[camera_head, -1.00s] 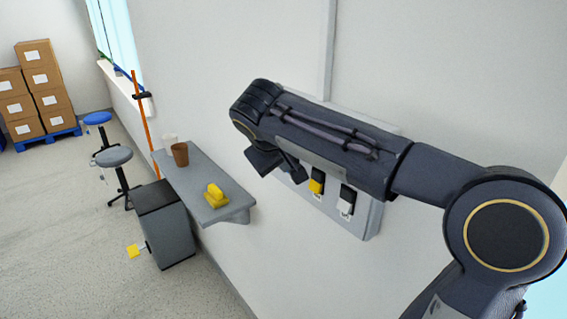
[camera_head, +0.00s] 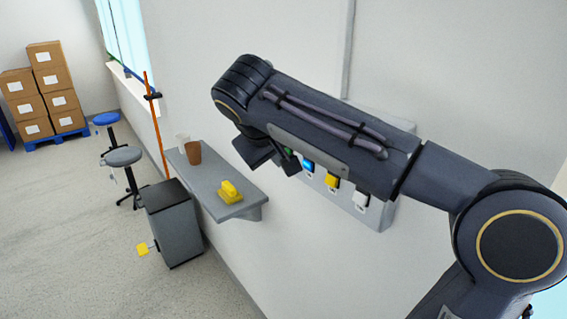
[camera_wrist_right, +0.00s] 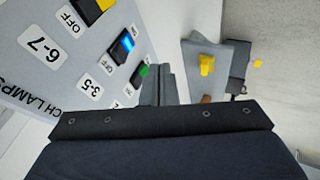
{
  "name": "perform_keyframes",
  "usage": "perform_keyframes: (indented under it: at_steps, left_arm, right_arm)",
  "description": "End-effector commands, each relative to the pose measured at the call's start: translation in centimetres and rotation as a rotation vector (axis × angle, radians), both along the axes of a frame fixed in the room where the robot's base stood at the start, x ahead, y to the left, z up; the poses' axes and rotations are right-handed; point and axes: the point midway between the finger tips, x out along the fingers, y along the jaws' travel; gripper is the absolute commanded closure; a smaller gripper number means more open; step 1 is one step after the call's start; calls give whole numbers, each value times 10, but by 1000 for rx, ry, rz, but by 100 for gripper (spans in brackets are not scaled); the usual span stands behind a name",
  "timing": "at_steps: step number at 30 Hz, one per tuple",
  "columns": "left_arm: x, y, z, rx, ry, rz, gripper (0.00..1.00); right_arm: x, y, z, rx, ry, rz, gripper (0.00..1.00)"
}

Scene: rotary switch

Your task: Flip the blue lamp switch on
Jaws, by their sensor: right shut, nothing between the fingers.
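The blue lamp switch (camera_head: 308,166) is on the grey wall panel (camera_head: 378,216), glowing bright blue in its black frame. It also shows in the wrist view (camera_wrist_right: 123,46), left of my fingers and with a lit blue face. A green switch (camera_wrist_right: 144,71) lies between it and the fingers in that view. My right gripper (camera_wrist_right: 160,70) is shut and empty, at the panel's end beyond the green switch. I cannot tell whether it touches anything. In the head view my right forearm covers part of the panel. My left gripper is not in view.
Yellow (camera_head: 332,181) and white (camera_head: 361,199) switches sit on the same panel. A wall shelf (camera_head: 240,207) holds a brown cup (camera_head: 193,152) and a yellow object (camera_head: 229,191). A grey cabinet (camera_head: 176,235), stools and stacked boxes stand farther left.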

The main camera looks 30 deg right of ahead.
Motion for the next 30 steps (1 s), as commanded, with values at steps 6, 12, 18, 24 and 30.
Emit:
perform_keyframes:
  at_steps: [6, 12, 18, 24, 30]
  left_arm:
    - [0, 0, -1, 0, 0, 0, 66]
    - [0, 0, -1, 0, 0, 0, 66]
    - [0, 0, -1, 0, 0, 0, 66]
    - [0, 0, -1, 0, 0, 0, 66]
    - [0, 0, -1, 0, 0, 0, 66]
  right_arm:
    - [-12, 18, 22, 0, -1, 0, 100]
    - [-16, 22, 28, -1, 0, 0, 100]
    - [-16, 22, 28, -1, 1, -1, 100]
    - [-16, 22, 28, -1, 1, -1, 100]
    - [-27, 17, 14, 30, 18, 22, 100]
